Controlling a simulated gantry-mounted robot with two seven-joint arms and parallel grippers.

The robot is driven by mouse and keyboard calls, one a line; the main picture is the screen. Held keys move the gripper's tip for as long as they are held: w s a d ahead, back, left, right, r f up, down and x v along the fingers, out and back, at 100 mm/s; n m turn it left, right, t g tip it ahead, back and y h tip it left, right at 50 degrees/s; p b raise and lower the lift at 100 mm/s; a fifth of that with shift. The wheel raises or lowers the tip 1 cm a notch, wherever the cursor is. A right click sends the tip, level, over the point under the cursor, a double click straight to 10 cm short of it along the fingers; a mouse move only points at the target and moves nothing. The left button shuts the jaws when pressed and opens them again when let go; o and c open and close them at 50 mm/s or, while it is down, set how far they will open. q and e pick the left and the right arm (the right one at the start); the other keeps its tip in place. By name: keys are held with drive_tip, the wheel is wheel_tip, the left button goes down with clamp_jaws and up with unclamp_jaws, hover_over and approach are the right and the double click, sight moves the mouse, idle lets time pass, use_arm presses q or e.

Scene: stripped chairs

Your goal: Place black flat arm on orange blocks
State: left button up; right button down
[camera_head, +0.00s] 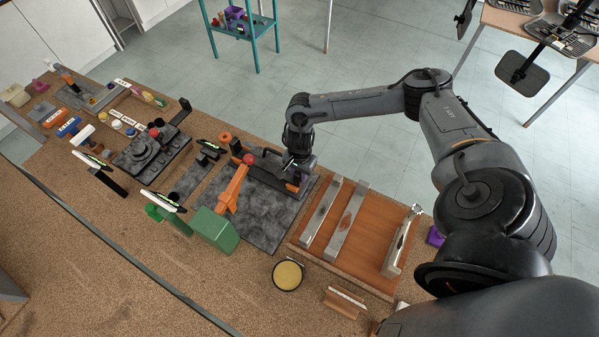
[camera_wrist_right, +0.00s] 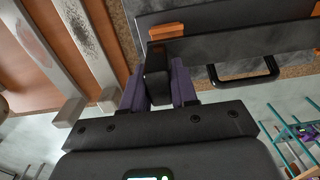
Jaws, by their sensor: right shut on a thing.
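My right gripper (camera_head: 298,160) is at the back edge of a dark grey mat (camera_head: 262,228). In the right wrist view its purple fingers (camera_wrist_right: 158,82) are shut on the black upright end of the black flat arm (camera_wrist_right: 235,42), which runs off to the right. One orange block (camera_wrist_right: 166,30) shows right beside the held end, and an orange block (camera_head: 292,187) also shows by the gripper in the head view. I cannot tell whether the arm touches the blocks. The gripper partly hides the arm in the head view. My left gripper is not in view.
A wooden board (camera_head: 365,232) with metal bars lies right of the mat. A green and orange clamp-like tool (camera_head: 217,228) stands at the mat's left front. A yellow-filled round dish (camera_head: 288,275) sits in front. Several tools and dark parts crowd the table's left.

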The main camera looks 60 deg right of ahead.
drive_tip(key=c, duration=0.9)
unclamp_jaws()
drive_tip(key=shift+r+p, duration=0.2)
drive_tip(key=shift+p, duration=0.1)
drive_tip(key=shift+r, duration=0.3)
wheel_tip(320, 180, up, 10)
drive_tip(key=shift+r+p, duration=0.45)
drive_tip(key=shift+r, duration=0.15)
